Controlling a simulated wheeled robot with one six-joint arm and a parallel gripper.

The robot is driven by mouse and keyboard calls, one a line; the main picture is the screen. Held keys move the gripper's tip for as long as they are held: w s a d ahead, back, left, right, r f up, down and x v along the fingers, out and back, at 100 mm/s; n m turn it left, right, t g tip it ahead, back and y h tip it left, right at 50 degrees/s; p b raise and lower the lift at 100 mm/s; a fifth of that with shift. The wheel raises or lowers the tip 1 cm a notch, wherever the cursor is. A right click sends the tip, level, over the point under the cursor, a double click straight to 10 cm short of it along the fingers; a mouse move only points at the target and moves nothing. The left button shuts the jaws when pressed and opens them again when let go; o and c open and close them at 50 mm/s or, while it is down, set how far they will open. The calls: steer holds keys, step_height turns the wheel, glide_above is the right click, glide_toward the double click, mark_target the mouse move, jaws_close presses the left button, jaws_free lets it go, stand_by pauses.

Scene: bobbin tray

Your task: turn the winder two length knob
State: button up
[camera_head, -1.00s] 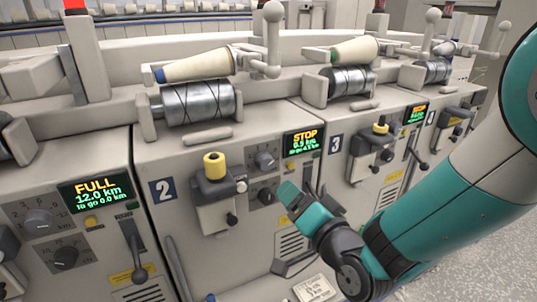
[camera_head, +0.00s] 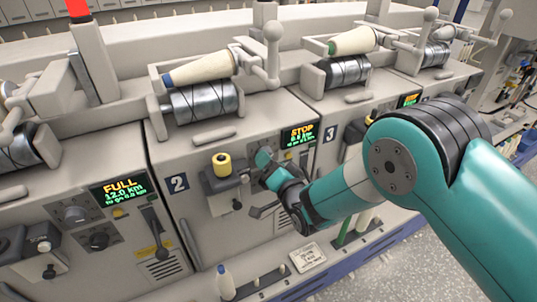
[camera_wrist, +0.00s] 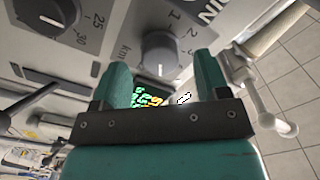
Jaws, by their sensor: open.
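Winder two is the middle unit with the "2" plate (camera_head: 178,182) and the STOP display (camera_head: 299,135). Its length knob (camera_wrist: 160,52) is a dark round dial with km marks, just beyond my fingertips in the wrist view and roughly centred between them. A second knob (camera_wrist: 62,12) with 25 and 30 marks is at the upper left there. My gripper (camera_wrist: 161,78) is open, its teal fingers apart with nothing between them. I cannot tell whether the fingers touch the length knob.
A yellow-topped unit (camera_head: 221,166) stands out from the panel just left of my gripper. Winder one's FULL display (camera_head: 122,192) is farther left. A lever handle (camera_wrist: 272,115) shows at the right of the wrist view. Bobbins (camera_head: 203,102) sit above the panels.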

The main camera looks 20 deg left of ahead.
steer(key=shift+x, duration=0.95)
steer(key=c, duration=0.9)
